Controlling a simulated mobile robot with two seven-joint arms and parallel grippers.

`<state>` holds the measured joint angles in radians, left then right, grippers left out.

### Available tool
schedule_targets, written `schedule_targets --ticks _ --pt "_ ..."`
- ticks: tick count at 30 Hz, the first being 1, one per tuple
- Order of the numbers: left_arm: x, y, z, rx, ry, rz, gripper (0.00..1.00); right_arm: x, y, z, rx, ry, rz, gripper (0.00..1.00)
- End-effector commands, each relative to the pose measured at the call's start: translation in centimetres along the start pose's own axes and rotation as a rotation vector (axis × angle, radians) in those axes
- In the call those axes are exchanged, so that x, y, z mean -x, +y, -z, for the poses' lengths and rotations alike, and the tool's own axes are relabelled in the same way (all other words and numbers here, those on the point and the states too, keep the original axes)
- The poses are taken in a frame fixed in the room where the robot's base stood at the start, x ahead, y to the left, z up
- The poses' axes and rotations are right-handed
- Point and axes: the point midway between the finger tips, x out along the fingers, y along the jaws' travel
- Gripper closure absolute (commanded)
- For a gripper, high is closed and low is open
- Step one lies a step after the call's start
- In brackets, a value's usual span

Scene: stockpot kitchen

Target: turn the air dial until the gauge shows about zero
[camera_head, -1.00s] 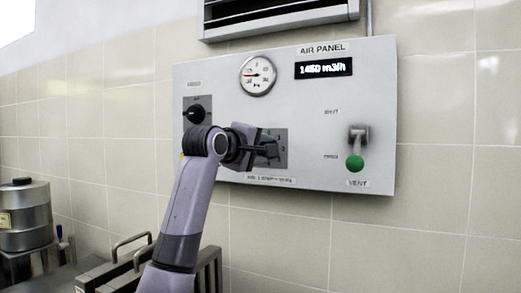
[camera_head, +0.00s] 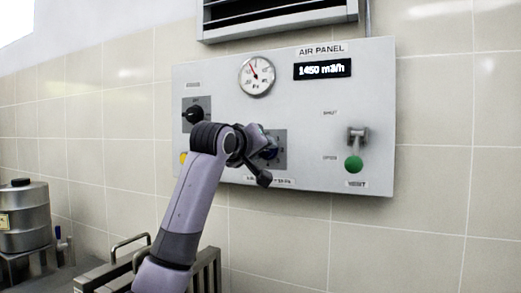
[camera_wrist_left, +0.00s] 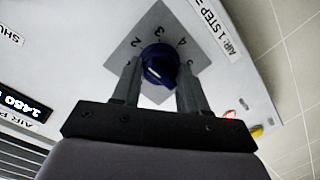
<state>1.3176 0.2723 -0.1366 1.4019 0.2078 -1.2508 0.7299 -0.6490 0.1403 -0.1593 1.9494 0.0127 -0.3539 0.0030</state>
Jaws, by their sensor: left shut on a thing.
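The air dial is a dark blue knob (camera_wrist_left: 160,64) on a grey plate with numbers around it, in the left wrist view. In the head view the dial (camera_head: 270,152) is partly hidden by my left gripper (camera_head: 265,160). My left gripper is shut on the dial, with one finger on each side of it, and is rolled at a slant. The round gauge (camera_head: 257,76) is on the upper part of the white air panel (camera_head: 300,110). Its red needle points up and to the left; the scale figures are too small to read. My right gripper is not in view.
A display (camera_head: 323,69) reads 1450 m3/h. A black knob (camera_head: 195,114) is at the panel's left, and a vent lever with a green ball (camera_head: 353,164) at its right. A steel pot (camera_head: 24,215) stands at the far left.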

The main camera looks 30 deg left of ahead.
Motion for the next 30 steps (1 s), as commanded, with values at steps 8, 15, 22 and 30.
schedule_targets --ticks 8,15,22,30 --pt "0.01 0.01 -0.03 -0.026 0.002 0.004 0.87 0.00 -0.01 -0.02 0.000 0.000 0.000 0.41" --pt "0.00 0.00 -0.04 -0.025 0.002 0.004 0.87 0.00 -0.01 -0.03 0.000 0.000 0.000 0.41" --pt "-0.01 0.00 -0.04 -0.025 0.002 0.003 0.32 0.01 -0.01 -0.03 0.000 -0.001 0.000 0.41" --pt "0.38 -0.03 -0.08 -0.024 0.002 0.002 0.32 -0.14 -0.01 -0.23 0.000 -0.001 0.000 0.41"
